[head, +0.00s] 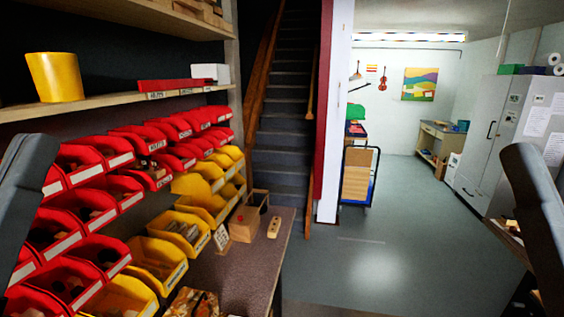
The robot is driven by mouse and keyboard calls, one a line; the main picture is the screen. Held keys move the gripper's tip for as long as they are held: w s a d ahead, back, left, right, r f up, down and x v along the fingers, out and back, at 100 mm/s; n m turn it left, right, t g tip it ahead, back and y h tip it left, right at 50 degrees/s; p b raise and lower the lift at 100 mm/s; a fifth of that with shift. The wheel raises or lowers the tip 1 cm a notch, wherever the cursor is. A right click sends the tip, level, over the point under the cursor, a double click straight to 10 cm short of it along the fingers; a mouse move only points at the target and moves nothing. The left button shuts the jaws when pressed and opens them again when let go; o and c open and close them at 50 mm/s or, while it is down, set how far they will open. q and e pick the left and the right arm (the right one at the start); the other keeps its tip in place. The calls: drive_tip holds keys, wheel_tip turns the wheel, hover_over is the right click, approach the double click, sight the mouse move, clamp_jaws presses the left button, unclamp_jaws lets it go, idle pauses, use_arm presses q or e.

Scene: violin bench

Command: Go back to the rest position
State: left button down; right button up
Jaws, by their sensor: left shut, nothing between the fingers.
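My left arm (28,190) comes in as a dark shape at the left edge, in front of the red bins. My left gripper is shut and empty, at the edge of the picture, and its fingertips are hard to make out. My right arm (542,225) shows as a dark shape at the right edge. The right gripper is not in view. No held object shows.
Red bins (85,205) and yellow bins (155,262) stand in rows at the left, above a brown bench (250,268). A wooden box (245,222) and a small wooden block (273,228) sit on it. A shelf holds a yellow pot (55,77). The middle floor (380,262) is clear.

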wheel_tip(320, 180, up, 28)
drive_tip(key=p, duration=2.4)
drive_tip(key=shift+p, duration=0.4)
drive_tip(key=shift+r, duration=0.1)
